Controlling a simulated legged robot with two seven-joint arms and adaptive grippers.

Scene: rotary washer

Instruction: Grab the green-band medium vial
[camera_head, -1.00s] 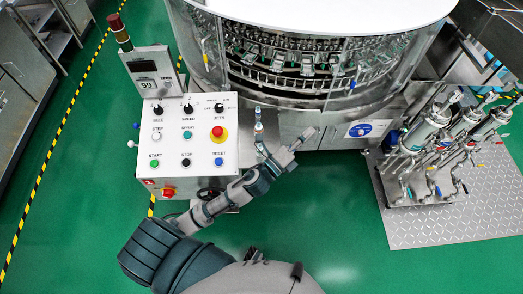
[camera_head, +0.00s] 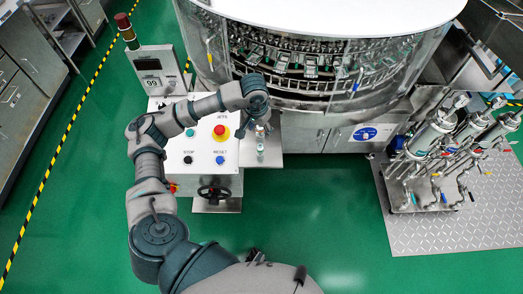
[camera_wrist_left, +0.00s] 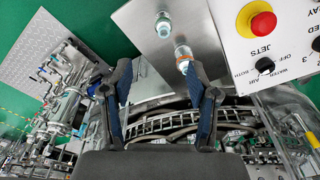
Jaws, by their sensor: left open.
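Two small clear vials stand on a metal shelf (camera_head: 272,158) beside the control panel. The nearer vial (camera_head: 260,152) has a greenish tint; in the left wrist view this vial (camera_wrist_left: 163,25) shows a pale green band at the top. The other vial (camera_wrist_left: 183,58) has an orange band and stands closer to the fingers; in the head view it is partly covered by my gripper. My left gripper (camera_head: 261,118) is above the shelf's far part, pointing down. In the left wrist view its two fingers (camera_wrist_left: 160,85) are spread, with no vial held between them.
The control panel (camera_head: 205,160) with a red emergency button (camera_head: 219,131) is just left of the shelf, under my forearm. The round washer machine (camera_head: 320,65) stands behind. A rack of metal cylinders (camera_head: 435,150) is at the right. Green floor is open in front.

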